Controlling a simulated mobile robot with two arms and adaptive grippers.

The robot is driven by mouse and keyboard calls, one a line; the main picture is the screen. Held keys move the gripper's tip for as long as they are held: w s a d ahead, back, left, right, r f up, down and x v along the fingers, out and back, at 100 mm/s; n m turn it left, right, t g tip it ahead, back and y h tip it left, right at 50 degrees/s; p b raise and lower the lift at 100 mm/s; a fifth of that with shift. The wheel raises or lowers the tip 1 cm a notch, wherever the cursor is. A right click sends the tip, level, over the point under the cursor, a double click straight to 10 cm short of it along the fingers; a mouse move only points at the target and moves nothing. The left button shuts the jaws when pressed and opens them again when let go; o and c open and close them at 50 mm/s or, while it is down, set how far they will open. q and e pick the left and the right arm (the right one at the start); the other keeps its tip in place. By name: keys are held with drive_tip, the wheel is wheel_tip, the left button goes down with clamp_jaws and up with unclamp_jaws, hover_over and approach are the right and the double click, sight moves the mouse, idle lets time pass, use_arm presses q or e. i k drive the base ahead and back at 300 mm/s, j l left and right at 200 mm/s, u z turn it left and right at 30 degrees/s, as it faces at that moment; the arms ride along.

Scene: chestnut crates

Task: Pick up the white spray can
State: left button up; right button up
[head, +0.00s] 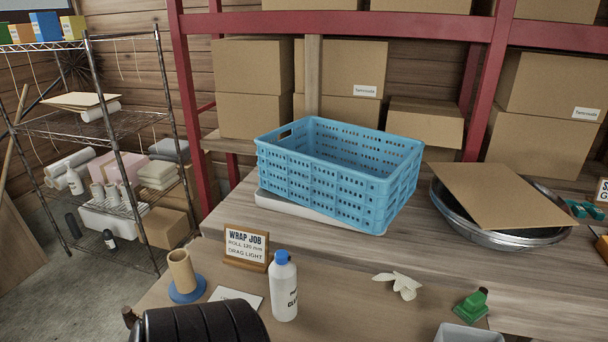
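A white can (284,288) with a blue cap stands upright on the front wooden table, just below the middle of the head view. It carries dark lettering that is only partly readable. Nothing is touching it that I can see. Neither of my grippers shows in this view.
A dark ribbed cylinder (202,324) lies at the bottom edge, left of the can. A cardboard tube on a blue base (187,289), a "WRAP JOB" sign (246,246), a white card (237,297), pale gloves (399,285) and a green item (470,305) are around. A blue crate (315,197) stands behind.

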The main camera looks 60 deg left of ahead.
sight(282, 279)
drive_tip(key=k+l+u, duration=0.1)
drive_tip(key=u, duration=1.95)
